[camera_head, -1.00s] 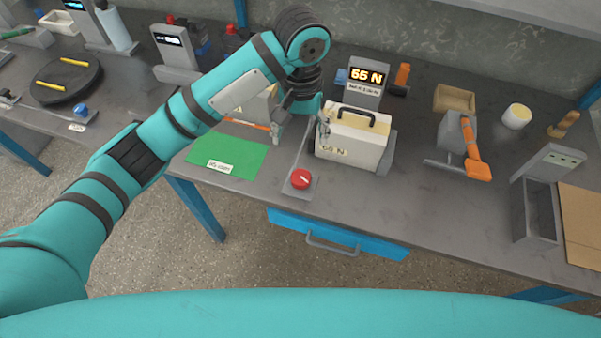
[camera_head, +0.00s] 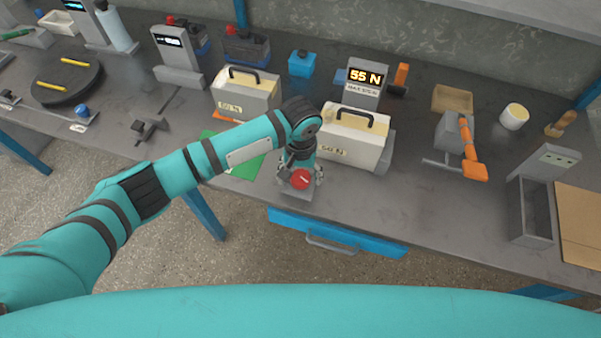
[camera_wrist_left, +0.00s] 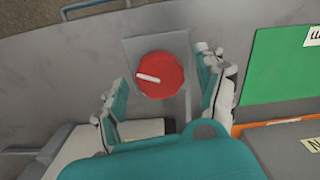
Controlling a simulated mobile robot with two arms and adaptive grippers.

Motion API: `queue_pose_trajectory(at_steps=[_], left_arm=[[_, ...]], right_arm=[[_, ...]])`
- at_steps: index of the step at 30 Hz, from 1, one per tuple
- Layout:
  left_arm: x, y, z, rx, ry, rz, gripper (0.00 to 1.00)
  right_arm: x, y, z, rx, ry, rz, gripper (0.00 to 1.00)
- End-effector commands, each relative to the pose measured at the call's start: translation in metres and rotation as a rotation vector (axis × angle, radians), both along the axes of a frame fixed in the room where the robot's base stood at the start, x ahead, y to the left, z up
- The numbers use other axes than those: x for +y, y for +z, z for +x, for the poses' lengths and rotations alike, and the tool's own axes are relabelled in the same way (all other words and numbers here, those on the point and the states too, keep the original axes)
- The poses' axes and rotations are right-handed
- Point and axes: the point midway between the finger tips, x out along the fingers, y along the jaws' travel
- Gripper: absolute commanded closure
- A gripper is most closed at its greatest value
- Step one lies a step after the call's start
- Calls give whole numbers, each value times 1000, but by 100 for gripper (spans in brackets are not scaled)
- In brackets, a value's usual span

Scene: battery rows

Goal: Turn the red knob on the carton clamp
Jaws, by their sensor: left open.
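The red knob (camera_head: 301,179) sits on a small grey base near the front edge of the bench. It has a white pointer line and also shows in the left wrist view (camera_wrist_left: 160,75). My left gripper (camera_head: 301,177) is open, with its fingers on either side of the knob; I cannot tell whether they touch it. A cream carton (camera_head: 355,137) with a dark handle stands beside it in the clamp, against a grey plate. The display (camera_head: 365,77) behind reads "55 N". My right gripper is not in view.
A blue drawer (camera_head: 337,235) hangs under the front edge. An orange-handled tool (camera_head: 470,148) stands to the right. Bare bench lies right of the clamp.

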Motion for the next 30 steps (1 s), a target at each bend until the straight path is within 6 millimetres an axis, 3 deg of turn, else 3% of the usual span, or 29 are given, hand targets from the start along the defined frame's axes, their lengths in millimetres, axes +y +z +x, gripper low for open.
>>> queue_pose_trajectory(at_steps=[8,21,30], left_arm=[[0,-2,0,0,0,0,28],[0,-2,0,0,0,0,84],[0,0,0,1,-86,1,84]], right_arm=[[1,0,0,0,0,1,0],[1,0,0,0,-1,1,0],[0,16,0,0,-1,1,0]])
